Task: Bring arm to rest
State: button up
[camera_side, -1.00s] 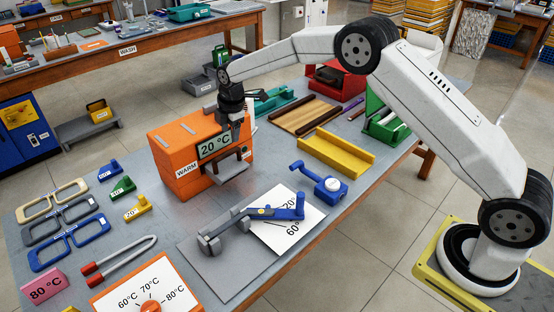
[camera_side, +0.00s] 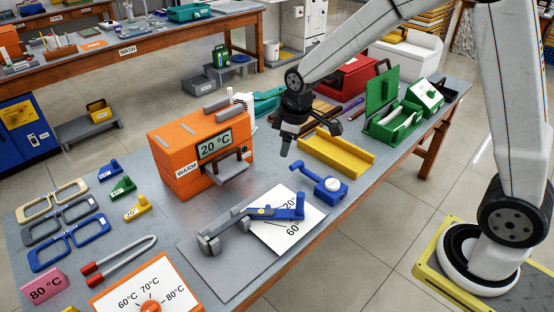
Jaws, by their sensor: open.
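My gripper (camera_side: 288,142) hangs over the table behind the blue dial gauge and left of the yellow tray, with its jaws pointing down. It is open and nothing shows between its fingers. The orange warmer box (camera_side: 176,153), reading 20 °C, stands to its left, clear of the gripper.
A blue dial gauge (camera_side: 331,187), a yellow tray (camera_side: 337,153) and an open green case (camera_side: 395,118) stand on the right. A blue and grey fixture (camera_side: 255,214) lies on a grey plate at the front. Tongs (camera_side: 120,262) and a temperature dial board (camera_side: 151,290) are front left.

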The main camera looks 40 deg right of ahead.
jog(key=s+d+f+m, duration=0.1)
jog(key=s+m, duration=0.5)
jog(key=s, duration=1)
jog(key=shift+f+m, duration=0.2)
jog(key=shift+m, duration=0.2)
